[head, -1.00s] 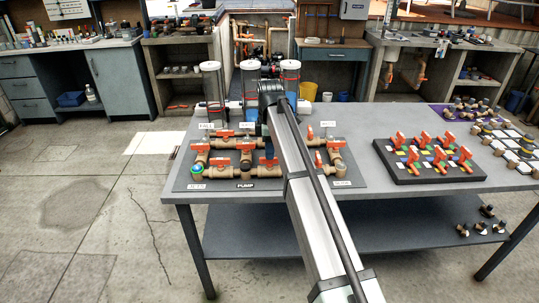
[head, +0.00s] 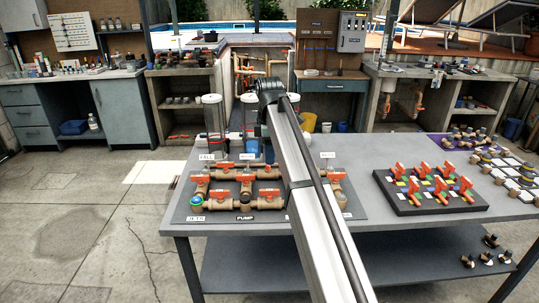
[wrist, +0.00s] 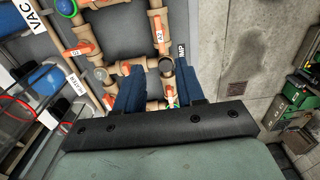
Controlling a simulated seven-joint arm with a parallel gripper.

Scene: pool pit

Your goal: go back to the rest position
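My gripper (wrist: 157,85) shows in the wrist view as two blue fingers set apart, with nothing held between them. Brown pipes with orange valve handles show beyond the fingertips, and I cannot tell the exact distance to them. In the head view my arm reaches up over the table (head: 420,215), and its end stands in front of the clear cylinders (head: 213,118). The fingers are hidden there behind the arm. The pipe assembly (head: 225,200) on its dark board lies under and beside the arm, partly covered by it.
A dark tray of orange-handled valves (head: 430,187) lies to the right of the arm. Small fittings on white tiles (head: 510,172) line the table's right end. Cabinets (head: 120,105) and a blue-fronted bench (head: 333,97) stand behind. The floor on the left is clear.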

